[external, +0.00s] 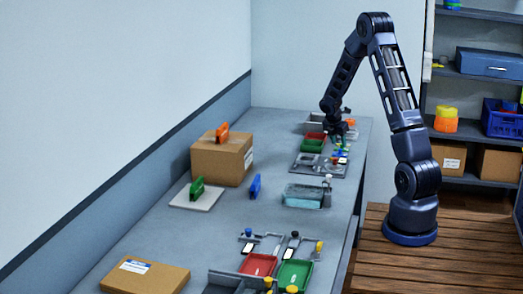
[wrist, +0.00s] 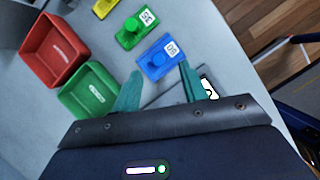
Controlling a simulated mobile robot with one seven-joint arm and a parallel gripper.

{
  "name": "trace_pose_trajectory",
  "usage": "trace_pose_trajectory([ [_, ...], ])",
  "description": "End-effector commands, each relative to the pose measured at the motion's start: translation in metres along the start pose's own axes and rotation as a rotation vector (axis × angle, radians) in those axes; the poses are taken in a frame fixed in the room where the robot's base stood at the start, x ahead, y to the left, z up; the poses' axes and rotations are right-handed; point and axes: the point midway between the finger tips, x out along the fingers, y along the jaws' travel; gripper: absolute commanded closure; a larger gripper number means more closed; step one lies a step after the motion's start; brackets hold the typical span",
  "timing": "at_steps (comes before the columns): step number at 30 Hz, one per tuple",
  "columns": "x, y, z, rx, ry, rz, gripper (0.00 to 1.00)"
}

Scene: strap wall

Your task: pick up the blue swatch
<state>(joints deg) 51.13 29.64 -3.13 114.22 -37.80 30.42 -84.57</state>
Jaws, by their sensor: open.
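The blue swatch (wrist: 152,66), a small flat labelled piece with a round knob, lies on the grey surface in the wrist view. My gripper (wrist: 160,72) is open and empty, with its two teal fingers apart. The blue swatch shows just beyond and between the fingertips; I cannot tell the height between them. In the external view my gripper (external: 338,134) hangs low over the far end of the bench, above a cluster of small coloured pieces.
A green labelled piece (wrist: 128,38) and a yellow one (wrist: 104,7) lie near the swatch. A red tray (wrist: 54,48) and a green tray (wrist: 88,97) stand to the left. Another blue object (external: 255,187) stands mid-bench beside a cardboard box (external: 218,160).

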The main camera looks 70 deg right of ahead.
Motion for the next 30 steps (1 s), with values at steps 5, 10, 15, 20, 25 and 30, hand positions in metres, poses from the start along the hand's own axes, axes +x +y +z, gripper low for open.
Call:
trace_pose_trajectory([
  [5, 0.021, 0.001, -0.001, 0.0, 0.001, -0.003, 0.57],
  [10, 0.043, 0.001, -0.001, 0.0, 0.0, -0.002, 0.57],
  [15, 0.047, 0.002, 0.0, 0.001, 0.0, 0.0, 0.57],
  [20, 0.047, 0.001, 0.0, 0.001, 0.0, 0.0, 0.67],
  [25, 0.047, 0.002, 0.0, 0.001, 0.0, 0.0, 1.0],
  [30, 0.047, 0.002, 0.0, 0.001, 0.0, 0.0, 1.0],
])
